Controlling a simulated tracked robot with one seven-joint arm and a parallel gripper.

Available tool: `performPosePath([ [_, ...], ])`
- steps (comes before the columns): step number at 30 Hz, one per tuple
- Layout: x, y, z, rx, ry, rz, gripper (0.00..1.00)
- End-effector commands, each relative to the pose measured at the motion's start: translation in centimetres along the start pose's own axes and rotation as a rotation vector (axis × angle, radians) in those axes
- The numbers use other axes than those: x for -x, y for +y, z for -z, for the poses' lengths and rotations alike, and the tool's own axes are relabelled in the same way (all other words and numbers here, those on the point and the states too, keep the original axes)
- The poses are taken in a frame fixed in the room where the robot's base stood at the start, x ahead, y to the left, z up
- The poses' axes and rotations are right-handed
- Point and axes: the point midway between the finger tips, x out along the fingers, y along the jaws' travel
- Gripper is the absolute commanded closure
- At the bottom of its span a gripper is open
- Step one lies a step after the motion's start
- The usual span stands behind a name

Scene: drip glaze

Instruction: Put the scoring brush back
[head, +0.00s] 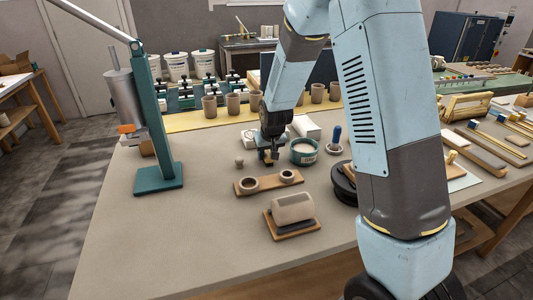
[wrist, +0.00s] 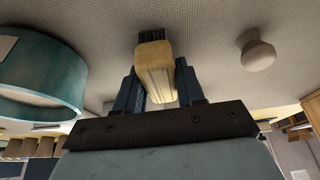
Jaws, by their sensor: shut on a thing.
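The scoring brush (wrist: 155,72) is a pale wooden block with short dark bristles. My gripper (wrist: 158,84) is shut on it, with one blue finger on each side, and the bristles point away from the gripper. In the head view my gripper (head: 268,153) is above the table, behind a wooden board with two round ring-like holders (head: 268,183). The brush is small there, and I cannot tell whether it touches the table. A teal round tub (head: 304,155) stands just right of the gripper; it also shows at the left of the wrist view (wrist: 40,75).
A small pale knob (head: 239,162) lies left of the gripper. A clay piece on a wooden base (head: 292,213) stands in front. A blue-handled tool (head: 337,134) and a dark wheel (head: 344,182) are at right. A teal stand (head: 158,180) is at left. The front left tabletop is clear.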

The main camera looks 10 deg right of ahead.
Motion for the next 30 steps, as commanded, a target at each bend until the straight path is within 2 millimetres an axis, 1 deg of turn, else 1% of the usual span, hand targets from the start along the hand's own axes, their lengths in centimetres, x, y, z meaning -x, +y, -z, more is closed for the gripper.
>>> performPosePath([
  [9, -0.2, 0.0, -0.1, 0.000, 0.000, 0.000, 0.86],
  [10, -0.2, 0.0, -0.1, 0.000, 0.001, 0.000, 0.60],
  [17, -0.1, -0.1, -0.1, 0.001, 0.001, 0.001, 0.38],
  [18, -0.1, -0.2, -0.1, 0.001, 0.001, 0.001, 0.36],
  [26, 0.0, -0.2, 0.0, 0.001, 0.002, 0.001, 0.36],
  [30, 1.0, -0.2, 0.1, 0.002, 0.004, 0.001, 0.36],
])
